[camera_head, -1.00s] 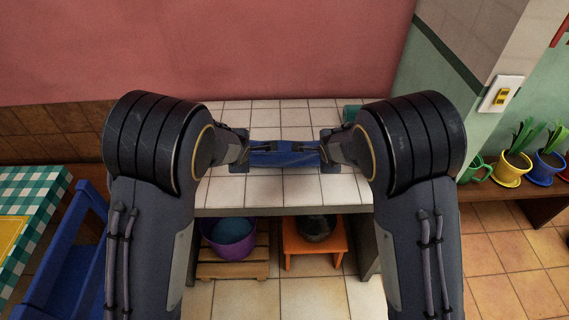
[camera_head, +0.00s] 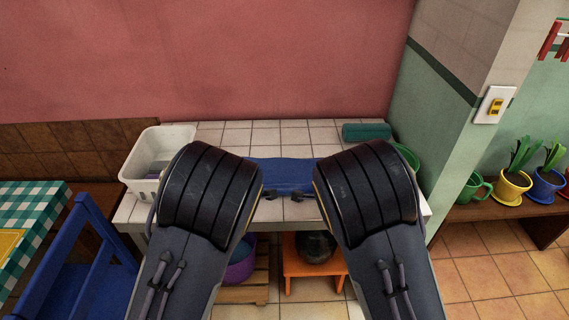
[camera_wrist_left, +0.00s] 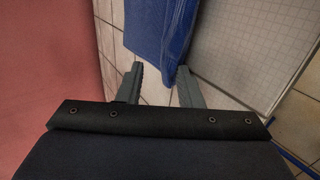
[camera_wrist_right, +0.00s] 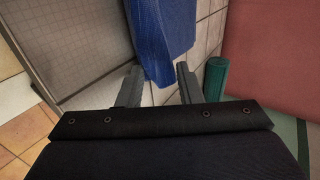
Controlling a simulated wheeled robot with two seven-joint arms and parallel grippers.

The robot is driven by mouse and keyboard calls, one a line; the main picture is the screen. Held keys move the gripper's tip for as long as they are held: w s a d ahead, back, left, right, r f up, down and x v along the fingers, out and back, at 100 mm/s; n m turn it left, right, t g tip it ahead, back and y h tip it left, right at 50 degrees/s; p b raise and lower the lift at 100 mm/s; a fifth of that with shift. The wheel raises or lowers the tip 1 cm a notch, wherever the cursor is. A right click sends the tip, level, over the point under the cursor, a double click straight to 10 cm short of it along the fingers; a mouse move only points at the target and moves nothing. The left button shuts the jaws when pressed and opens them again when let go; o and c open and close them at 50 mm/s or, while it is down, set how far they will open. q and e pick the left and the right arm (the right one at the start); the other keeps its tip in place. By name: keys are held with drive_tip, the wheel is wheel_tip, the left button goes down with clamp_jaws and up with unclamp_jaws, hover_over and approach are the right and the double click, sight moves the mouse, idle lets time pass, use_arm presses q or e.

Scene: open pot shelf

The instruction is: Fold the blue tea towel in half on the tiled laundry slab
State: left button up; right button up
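The blue tea towel (camera_head: 284,172) lies on the tiled laundry slab (camera_head: 270,137), near its front edge; my arms hide its sides. My left gripper (camera_head: 269,196) and right gripper (camera_head: 298,196) are close together at the towel's front edge. In the left wrist view the left fingers (camera_wrist_left: 160,75) are apart, with the end of the towel (camera_wrist_left: 158,35) just ahead, close to one fingertip. In the right wrist view the right fingers (camera_wrist_right: 157,72) are apart, with a towel corner (camera_wrist_right: 160,70) between or just beyond them. Whether the fingers touch the cloth is unclear.
A white basket (camera_head: 135,172) stands on the slab's left end. A green roll (camera_head: 366,131) and a green container (camera_head: 407,156) are at the right. A purple tub (camera_head: 240,266) and an orange stool (camera_head: 301,268) are below. Slab tiles behind the towel are clear.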

use_arm(q)
drive_tip(key=shift+o, duration=0.6)
use_arm(e)
drive_tip(key=shift+o, duration=0.6)
use_arm(q)
drive_tip(key=shift+r, duration=0.3)
use_arm(e)
drive_tip(key=shift+r, duration=0.25)
use_arm(q)
drive_tip(key=s+r, duration=0.6)
drive_tip(key=r, duration=0.2)
drive_tip(key=shift+r, duration=0.2)
use_arm(e)
drive_tip(key=s+r, duration=0.6)
drive_tip(key=r, duration=0.2)
drive_tip(key=shift+r, duration=0.25)
